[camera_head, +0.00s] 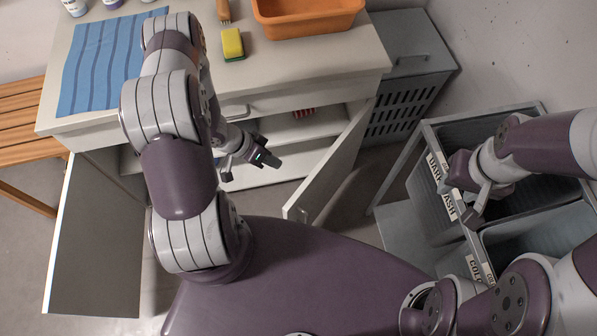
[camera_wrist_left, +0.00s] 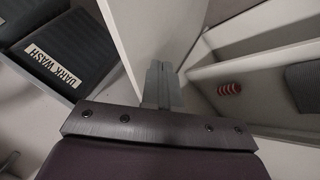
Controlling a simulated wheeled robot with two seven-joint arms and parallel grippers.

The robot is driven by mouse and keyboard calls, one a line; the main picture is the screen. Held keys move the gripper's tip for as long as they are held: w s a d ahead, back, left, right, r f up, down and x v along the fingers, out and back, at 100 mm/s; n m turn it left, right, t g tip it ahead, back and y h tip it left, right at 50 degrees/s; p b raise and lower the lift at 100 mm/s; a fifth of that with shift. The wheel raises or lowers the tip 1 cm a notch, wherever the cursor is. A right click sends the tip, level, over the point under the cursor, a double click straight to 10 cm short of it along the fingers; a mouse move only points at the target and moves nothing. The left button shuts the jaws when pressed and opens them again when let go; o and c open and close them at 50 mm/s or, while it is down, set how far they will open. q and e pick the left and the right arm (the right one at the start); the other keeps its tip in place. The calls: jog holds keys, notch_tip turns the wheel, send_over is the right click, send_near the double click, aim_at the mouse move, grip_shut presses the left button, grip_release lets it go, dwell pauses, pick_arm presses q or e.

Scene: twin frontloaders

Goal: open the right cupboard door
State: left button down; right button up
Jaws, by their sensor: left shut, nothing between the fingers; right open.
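The cupboard (camera_head: 75,132) has a pale body and stands ahead of me. Its right door (camera_head: 335,168) stands part open, swung out towards me; its pale panel also fills the upper middle of the left wrist view (camera_wrist_left: 152,35). The left door (camera_head: 92,240) stands wide open. My left gripper (camera_head: 268,157) is shut and empty in front of the cupboard opening, left of the right door, on its inner side. Its fingers (camera_wrist_left: 160,84) overlap the door panel in the wrist view; I cannot tell whether they touch. My right gripper (camera_head: 474,208) is open over the bins at right.
Grey laundry bins (camera_head: 440,125) with labels stand at right. A grey slatted hamper (camera_head: 405,60) is behind the right door. The countertop holds an orange basin (camera_head: 305,22), a yellow sponge (camera_head: 232,44) and a blue striped cloth (camera_head: 98,65). A wooden bench (camera_head: 20,120) is at left.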

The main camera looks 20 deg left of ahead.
pick_arm(q)
jog(key=d+f, duration=0.4)
jog(key=d, duration=0.3)
pick_arm(e)
jog(key=shift+w+d, duration=0.1)
jog(key=shift+d, duration=0.25)
pick_arm(q)
jog(key=shift+d, duration=0.15)
